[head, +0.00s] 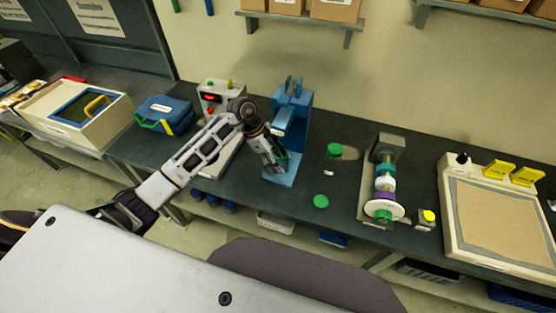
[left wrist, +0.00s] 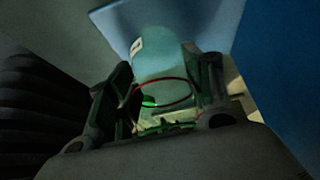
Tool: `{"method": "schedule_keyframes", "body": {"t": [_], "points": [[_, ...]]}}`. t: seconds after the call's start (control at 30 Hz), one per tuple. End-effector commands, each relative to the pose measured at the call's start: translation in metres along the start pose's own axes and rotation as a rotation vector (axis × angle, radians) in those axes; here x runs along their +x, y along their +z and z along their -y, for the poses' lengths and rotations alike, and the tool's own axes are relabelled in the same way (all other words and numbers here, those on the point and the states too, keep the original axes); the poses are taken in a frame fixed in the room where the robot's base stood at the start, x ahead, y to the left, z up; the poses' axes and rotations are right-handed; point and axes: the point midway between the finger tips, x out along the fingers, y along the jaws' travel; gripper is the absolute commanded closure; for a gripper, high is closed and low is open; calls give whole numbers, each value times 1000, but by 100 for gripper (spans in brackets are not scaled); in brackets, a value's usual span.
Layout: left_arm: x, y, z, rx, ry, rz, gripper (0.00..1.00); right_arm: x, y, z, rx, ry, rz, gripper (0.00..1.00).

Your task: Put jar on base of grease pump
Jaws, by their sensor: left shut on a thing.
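The blue grease pump (head: 293,105) stands on the bench near the middle of the head view, and its flat blue base (head: 283,179) shows at its foot. My left gripper (head: 277,163) is low in front of the pump's column, over or beside the base. In the left wrist view, my left gripper (left wrist: 165,100) is shut on a translucent greenish jar (left wrist: 160,60) with a red ring near its rim. Blue pump surfaces (left wrist: 275,70) are close to the jar. I cannot tell whether the jar touches the base. My right gripper is out of view.
A control box with a red display (head: 210,97) stands behind my left arm. A blue case (head: 165,112) is to the left.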

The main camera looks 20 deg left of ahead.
Motion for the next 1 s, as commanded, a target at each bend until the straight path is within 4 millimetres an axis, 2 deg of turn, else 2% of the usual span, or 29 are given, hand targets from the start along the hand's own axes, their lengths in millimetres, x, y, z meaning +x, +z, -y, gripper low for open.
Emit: {"method": "schedule_keyframes", "body": {"t": [0.07, 0.1, 0.23, 0.7, 0.87, 1.0], "points": [[1, 1, 0, 0, 0, 0, 78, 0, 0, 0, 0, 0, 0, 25], [1, 1, 0, 0, 1, 0, 45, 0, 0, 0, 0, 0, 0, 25], [1, 1, 0, 0, 1, 0, 28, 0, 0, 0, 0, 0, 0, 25], [-2, 0, 0, 0, -1, 0, 27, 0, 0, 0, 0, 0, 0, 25], [-13, 0, 0, 0, -2, 1, 27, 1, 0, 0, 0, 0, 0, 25], [-29, 0, 1, 1, -2, 1, 27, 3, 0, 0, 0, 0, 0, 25]]}}
